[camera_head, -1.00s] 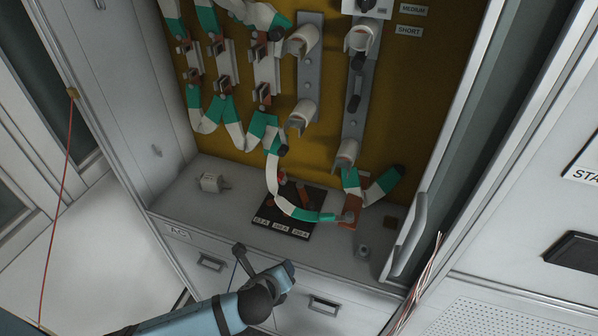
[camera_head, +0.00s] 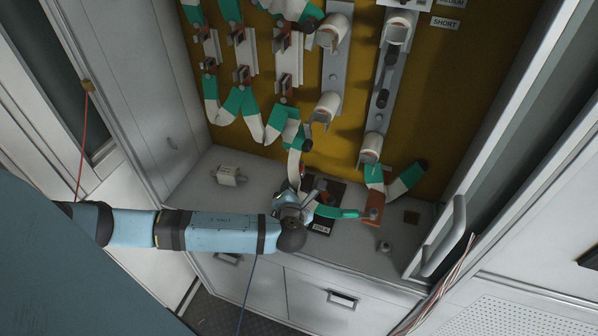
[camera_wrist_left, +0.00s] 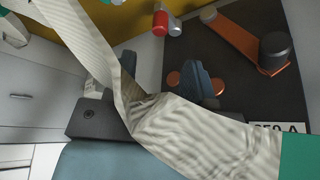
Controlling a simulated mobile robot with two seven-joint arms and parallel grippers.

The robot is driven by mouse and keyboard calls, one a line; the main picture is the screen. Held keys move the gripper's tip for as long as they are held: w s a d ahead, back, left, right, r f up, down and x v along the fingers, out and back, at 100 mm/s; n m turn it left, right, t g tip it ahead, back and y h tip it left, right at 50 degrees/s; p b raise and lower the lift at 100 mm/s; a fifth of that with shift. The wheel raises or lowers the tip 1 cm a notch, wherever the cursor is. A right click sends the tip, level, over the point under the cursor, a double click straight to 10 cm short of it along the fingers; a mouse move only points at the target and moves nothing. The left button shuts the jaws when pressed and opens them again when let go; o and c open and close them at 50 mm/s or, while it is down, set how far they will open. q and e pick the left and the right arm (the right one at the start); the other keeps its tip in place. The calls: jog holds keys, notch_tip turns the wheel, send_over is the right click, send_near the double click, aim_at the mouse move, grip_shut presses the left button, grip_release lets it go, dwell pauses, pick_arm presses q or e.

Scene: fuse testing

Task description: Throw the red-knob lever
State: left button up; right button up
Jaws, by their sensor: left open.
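A small red knob (camera_wrist_left: 160,22) shows at the top of the left wrist view, beside a grey rounded end. A bit of red also shows in the head view (camera_head: 302,170), just beyond my left gripper (camera_head: 298,195). A copper-coloured lever bar (camera_wrist_left: 245,40) with a dark knob lies on the black board (camera_wrist_left: 215,25), right of the fingers. My left gripper (camera_wrist_left: 163,72) is open, with its fingers over the board's left edge and short of the red knob. A white-and-green cable (camera_wrist_left: 190,130) crosses in front of the gripper and hides part of it. The right gripper is out of view.
The cable curves over the board to a copper plate (camera_head: 372,208). A small white block (camera_head: 229,175) sits on the shelf at left. Fuse holders and several green-white cables hang on the yellow back panel (camera_head: 440,110). An open door handle (camera_head: 445,240) stands at right.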

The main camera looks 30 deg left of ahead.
aim_at(298, 173)
pick_arm(q)
jog(key=x, duration=0.8)
jog(key=shift+w+a+f, duration=0.1)
jog(key=shift+w+a, duration=0.1)
jog(key=shift+w, duration=0.15)
jog(key=shift+p, duration=0.3)
grip_shut()
